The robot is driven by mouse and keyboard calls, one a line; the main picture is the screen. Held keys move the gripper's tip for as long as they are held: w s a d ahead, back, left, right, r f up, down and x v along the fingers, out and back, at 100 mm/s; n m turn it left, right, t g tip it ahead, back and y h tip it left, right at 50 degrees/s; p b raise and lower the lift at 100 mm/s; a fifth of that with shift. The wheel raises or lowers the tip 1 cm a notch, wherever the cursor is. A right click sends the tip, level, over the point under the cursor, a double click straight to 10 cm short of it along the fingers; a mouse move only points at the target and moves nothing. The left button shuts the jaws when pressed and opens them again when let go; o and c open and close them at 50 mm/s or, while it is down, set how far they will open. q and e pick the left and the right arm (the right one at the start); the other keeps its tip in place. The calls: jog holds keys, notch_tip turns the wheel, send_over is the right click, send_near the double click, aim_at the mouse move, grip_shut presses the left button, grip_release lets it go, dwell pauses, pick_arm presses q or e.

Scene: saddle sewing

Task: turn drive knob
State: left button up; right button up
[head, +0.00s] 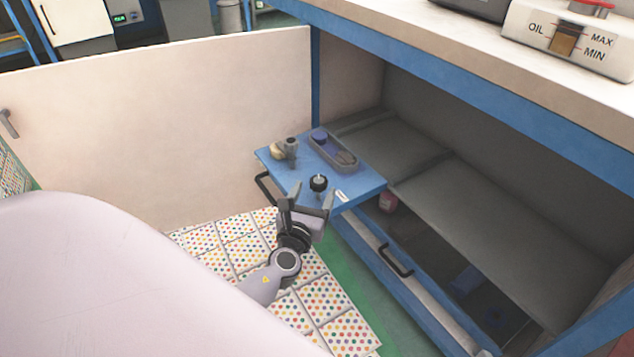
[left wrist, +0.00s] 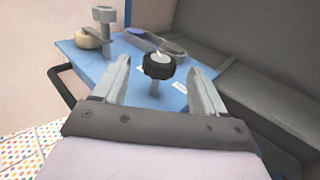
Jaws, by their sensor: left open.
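The drive knob is a black round knob (head: 318,183) with a light pointer on top, standing on a short post on a blue pulled-out board (head: 367,189). In the left wrist view the knob (left wrist: 159,66) is centred between and beyond the two fingertips. My left gripper (head: 307,199) is open and empty, just on the near side of the knob. Its fingers (left wrist: 160,82) point at the knob from either side, and I cannot tell whether they touch it. My right gripper is in neither view.
On the board stand a grey post with a cap (head: 291,150), a round tan piece (head: 277,152) and an oblong tray (head: 318,143). A black handle (head: 264,188) is on the board's left edge. A worktop (head: 480,45) overhangs the cabinet; a pale panel (head: 160,125) stands behind.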

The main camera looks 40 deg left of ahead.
pick_arm(q)
jog(key=shift+v, duration=1)
jog(key=shift+s+d, duration=0.15)
jog(key=shift+s, duration=0.15)
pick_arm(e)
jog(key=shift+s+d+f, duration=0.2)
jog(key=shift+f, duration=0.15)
